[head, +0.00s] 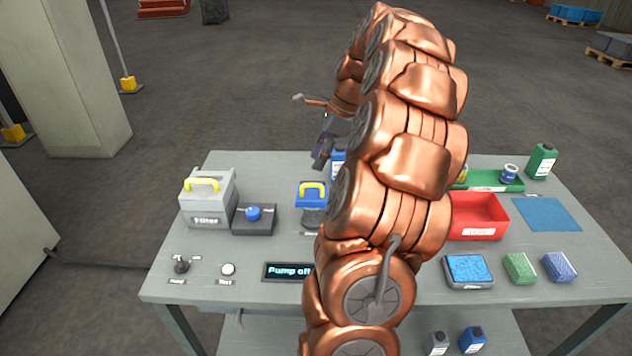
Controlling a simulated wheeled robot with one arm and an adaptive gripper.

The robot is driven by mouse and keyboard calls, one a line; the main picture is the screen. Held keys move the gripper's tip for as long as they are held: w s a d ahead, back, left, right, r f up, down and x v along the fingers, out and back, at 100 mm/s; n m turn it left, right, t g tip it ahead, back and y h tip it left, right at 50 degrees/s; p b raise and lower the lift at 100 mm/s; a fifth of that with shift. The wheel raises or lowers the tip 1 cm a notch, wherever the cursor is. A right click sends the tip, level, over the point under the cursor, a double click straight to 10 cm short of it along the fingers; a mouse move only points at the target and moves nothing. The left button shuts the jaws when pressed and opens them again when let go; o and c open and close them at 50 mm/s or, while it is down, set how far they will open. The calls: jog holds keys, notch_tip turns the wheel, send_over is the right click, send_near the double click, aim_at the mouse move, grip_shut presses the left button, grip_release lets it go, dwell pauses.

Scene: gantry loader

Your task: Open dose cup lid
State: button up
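My copper arm covers the area just right of the cup. My gripper (322,152) is dark and hangs above and behind the cup, apart from the lid. Its fingers are small and partly hidden, so I cannot tell whether they are open or holding anything.
Left of the cup are a grey filter box (207,213) with a yellow handle and a dark box with a blue knob (253,213). A "Pump off" display (287,271) lies in front. Right are a red bin (480,212), a green tray (497,187) and sponges.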

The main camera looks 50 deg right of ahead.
jog(key=shift+m, duration=0.6)
jog(key=shift+w+d+f+p, duration=0.15)
jog(key=shift+w+f, duration=0.1)
jog(key=shift+f, duration=1.05)
jog(key=shift+w+f+p, duration=0.1)
jog(key=shift+w+f, duration=0.1)
jog(key=shift+f, duration=1.05)
jog(key=shift+w+d+f+p, duration=0.15)
jog(key=shift+w+f, duration=0.1)
jog(key=shift+f, duration=1.05)
jog(key=shift+a, duration=0.1)
grip_shut()
